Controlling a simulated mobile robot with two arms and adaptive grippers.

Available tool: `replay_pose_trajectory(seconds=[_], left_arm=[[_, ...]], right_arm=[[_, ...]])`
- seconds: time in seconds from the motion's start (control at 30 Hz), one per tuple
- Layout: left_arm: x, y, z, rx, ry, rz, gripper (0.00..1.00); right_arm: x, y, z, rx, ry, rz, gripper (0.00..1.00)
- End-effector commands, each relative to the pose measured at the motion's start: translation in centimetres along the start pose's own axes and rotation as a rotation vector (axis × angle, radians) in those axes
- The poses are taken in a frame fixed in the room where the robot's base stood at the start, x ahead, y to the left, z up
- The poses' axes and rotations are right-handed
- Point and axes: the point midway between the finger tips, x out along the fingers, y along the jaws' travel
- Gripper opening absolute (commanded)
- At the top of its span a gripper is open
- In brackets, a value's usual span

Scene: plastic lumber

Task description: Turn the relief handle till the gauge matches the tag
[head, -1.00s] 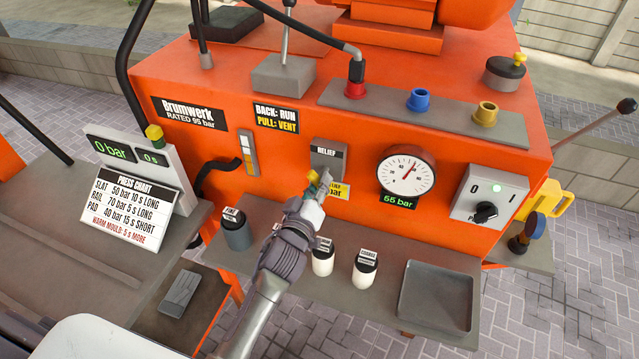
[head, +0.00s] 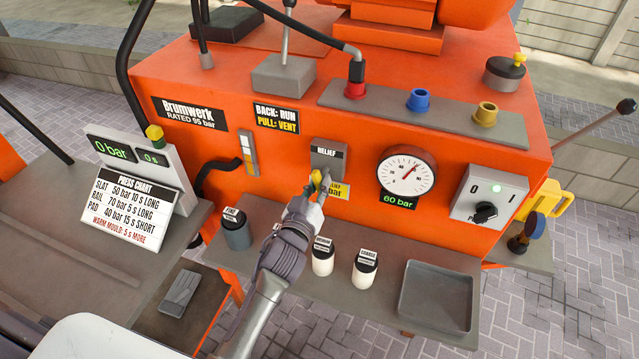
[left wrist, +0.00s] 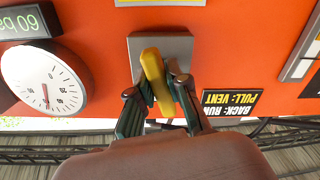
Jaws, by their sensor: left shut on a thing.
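My left gripper (head: 318,190) is shut on the handle. In the left wrist view the yellow handle (left wrist: 154,70) stands tilted between the fingers of my gripper (left wrist: 160,98). The round gauge (head: 407,172) is to the right, with a green readout (head: 398,200) of 60 bar. My right gripper is not in view.
A shelf below holds a grey jar (head: 236,234), two white jars with dark lids (head: 323,262) (head: 364,272) and an empty grey tray (head: 436,297). A switch box (head: 489,194) is right of the gauge. A press chart (head: 130,205) stands at left.

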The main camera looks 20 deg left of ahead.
Motion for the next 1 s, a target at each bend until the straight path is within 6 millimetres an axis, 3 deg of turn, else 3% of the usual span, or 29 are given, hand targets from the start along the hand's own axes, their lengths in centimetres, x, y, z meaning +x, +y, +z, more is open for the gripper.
replay_pose_trajectory(seconds=[0.7,1.0], left_arm=[[0.01,-0.17,-0.09,0.672,0.000,0.000,0.00],[0.01,-0.22,-0.12,0.877,0.000,-0.001,0.00]], right_arm=[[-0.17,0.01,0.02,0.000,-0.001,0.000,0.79],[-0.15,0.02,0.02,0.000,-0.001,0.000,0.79]])
